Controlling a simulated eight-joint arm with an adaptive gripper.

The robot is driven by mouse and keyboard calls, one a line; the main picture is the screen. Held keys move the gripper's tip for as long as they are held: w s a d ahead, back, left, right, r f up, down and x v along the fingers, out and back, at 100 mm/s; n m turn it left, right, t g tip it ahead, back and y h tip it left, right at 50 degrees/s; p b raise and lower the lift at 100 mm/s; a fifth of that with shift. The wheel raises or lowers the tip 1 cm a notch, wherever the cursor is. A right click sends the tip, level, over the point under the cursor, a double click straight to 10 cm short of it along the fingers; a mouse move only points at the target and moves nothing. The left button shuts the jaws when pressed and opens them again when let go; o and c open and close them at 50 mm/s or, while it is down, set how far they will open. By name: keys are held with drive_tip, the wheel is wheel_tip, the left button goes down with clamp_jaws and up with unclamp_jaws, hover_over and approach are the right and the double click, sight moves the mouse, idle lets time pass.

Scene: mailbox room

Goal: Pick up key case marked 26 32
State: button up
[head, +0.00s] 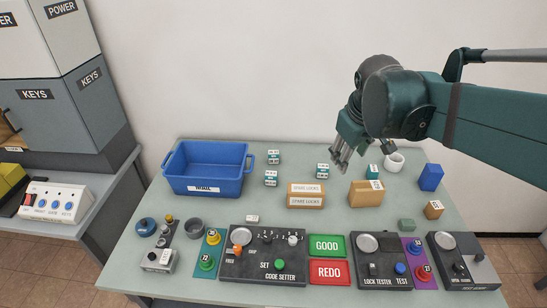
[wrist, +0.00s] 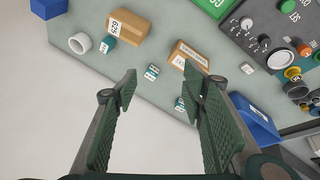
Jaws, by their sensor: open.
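Several small teal-and-white cases stand on the table. In the head view two are beside the blue tub, a rear case (head: 274,157) and a front case (head: 271,178). Another case (head: 322,170) is farther right, and it also shows in the wrist view (wrist: 152,72). A teal block with a white label (head: 372,172) stands behind a cardboard box. The markings are too small to read, so I cannot tell which is 26 32. My gripper (head: 342,160) is open and empty above the back of the table; its fingers (wrist: 160,82) frame cases in the wrist view.
The blue tub (head: 205,188) stands at the back left. Spare-locks boxes (head: 306,201), a cardboard box (head: 364,197) and a white cup (head: 394,162) stand nearby. Control panels (head: 262,264) and GOOD and REDO signs (head: 328,271) fill the front. A blue block (head: 430,177) is at right.

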drive_tip(key=w+a+n+g+p, duration=0.1)
drive_tip(key=w+a+n, duration=0.3)
drive_tip(key=w, duration=0.8)
drive_tip(key=n+g+h+p, duration=0.3)
drive_tip(key=n+h+p, duration=0.1)
drive_tip(key=n, duration=0.5)
approach(273, 152)
drive_tip(key=shift+d+f, duration=0.85)
drive_tip(key=shift+f, duration=0.15)
drive_tip(key=shift+w+a+f, duration=0.1)
drive_tip(key=shift+a+f, duration=0.1)
drive_tip(key=shift+f, duration=0.15)
drive_tip(key=shift+x, duration=1.3)
drive_tip(key=shift+b+x, duration=0.3)
drive_tip(key=shift+x, duration=2.25)
